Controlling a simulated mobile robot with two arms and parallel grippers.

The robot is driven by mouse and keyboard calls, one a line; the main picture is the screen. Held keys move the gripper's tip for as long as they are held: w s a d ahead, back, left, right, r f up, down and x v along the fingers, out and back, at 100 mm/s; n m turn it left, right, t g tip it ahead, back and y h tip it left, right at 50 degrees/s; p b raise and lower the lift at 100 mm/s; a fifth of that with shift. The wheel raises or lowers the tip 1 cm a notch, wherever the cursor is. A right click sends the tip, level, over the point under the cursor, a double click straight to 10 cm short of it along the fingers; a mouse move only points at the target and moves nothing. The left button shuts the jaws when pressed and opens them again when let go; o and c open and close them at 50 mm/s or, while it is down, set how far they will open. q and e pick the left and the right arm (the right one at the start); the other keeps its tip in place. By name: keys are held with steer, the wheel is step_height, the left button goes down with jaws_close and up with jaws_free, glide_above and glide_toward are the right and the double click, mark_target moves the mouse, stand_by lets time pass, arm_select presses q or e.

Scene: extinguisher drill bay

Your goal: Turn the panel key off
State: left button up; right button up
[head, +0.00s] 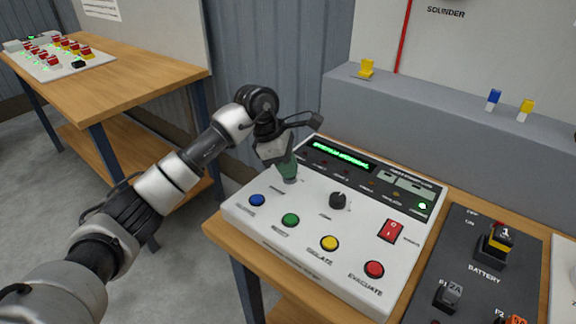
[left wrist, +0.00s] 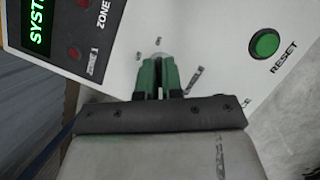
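The white control panel (head: 310,232) lies on the wooden bench, with a lit green display at its back. My left gripper (head: 288,176) points down at the key switch near the panel's back left corner. In the left wrist view its two green fingers (left wrist: 159,72) stand close together with a narrow gap. They close around the panel key at the switch's grey round base (left wrist: 160,56). The key itself is almost wholly hidden by the fingers, so its angle cannot be told. My right gripper is in neither view.
On the panel are a blue button (head: 257,200), a green button (head: 290,220), a yellow button (head: 329,243), a red button (head: 374,269), a black knob (head: 338,200) and a red rocker switch (head: 391,230). A dark battery board (head: 482,270) lies to the right.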

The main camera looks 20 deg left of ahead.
arm_select(q)
steer(key=shift+n, duration=0.4)
jaws_close()
steer(key=shift+n+t+b, duration=0.4)
steer(key=shift+n+t, duration=0.1)
steer(key=shift+n, duration=0.4)
steer(key=n+t+y+b, duration=0.1)
steer(key=n, duration=0.2)
steer(key=shift+s+n, duration=0.1)
steer(key=shift+n, duration=0.2)
steer(key=n+y, duration=0.1)
steer(key=n, duration=0.1)
steer(key=n+t+b, duration=0.1)
steer(key=n, duration=0.2)
steer(key=shift+d+n+y+b, duration=0.15)
steer(key=shift+n+y+b, duration=0.15)
steer(key=shift+y, duration=0.1)
steer(key=o, duration=0.5)
jaws_free()
steer(key=shift+o, duration=0.2)
steer(key=v, duration=1.1)
steer(key=shift+s, duration=0.2)
steer(key=shift+f, duration=0.2)
